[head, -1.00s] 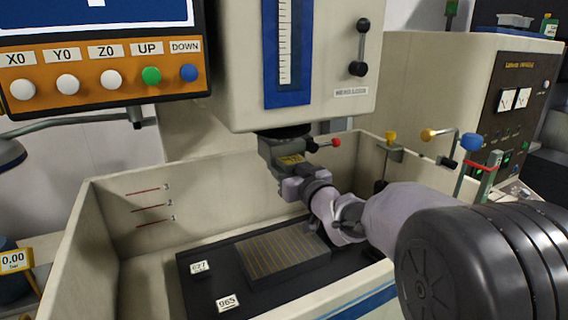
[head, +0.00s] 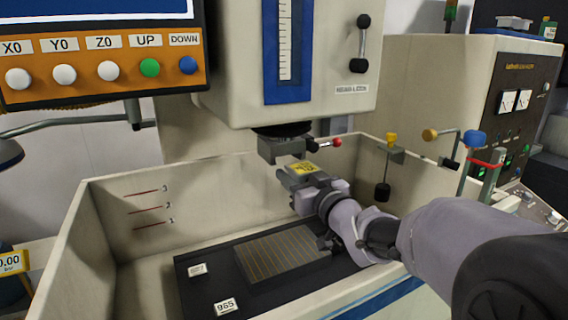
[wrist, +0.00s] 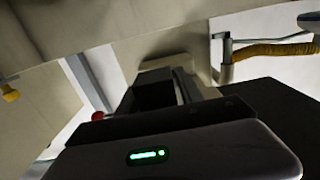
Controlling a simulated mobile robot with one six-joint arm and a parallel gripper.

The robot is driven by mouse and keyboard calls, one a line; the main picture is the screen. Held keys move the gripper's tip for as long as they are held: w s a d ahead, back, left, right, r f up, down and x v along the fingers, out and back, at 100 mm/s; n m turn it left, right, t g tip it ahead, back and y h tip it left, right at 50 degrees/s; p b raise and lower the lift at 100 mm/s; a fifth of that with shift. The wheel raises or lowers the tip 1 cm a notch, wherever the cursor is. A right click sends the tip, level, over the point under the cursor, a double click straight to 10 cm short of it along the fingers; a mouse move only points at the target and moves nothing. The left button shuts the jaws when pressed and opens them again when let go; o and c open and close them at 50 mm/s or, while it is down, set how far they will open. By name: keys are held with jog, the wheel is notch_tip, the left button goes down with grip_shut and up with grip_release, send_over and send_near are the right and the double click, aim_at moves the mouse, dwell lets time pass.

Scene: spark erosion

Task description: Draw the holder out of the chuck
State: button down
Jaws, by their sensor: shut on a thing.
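The chuck (head: 283,146) is the dark grey block under the machine head, with a red-knobbed lever (head: 334,143) at its right. The holder (head: 290,178) is a small grey piece with a yellow label on or beside it. My gripper (head: 305,185) is shut on the holder, below and to the right of the chuck. The holder appears clear of the chuck, with a gap between them. In the wrist view a dark block (wrist: 153,92) shows beyond my gripper's body; the fingertips' contact is hard to make out.
The open tank (head: 75,235) surrounds the work area, its walls close to my arm. A ribbed plate (head: 285,252) lies on the dark tank bed below. A yellow-knobbed fitting with a hanging float (head: 382,191) stands at the right rear wall. The left of the tank is free.

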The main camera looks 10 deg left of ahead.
aim_at(302, 180)
jog(key=shift+b+v, duration=0.4)
jog(key=shift+v, duration=1.3)
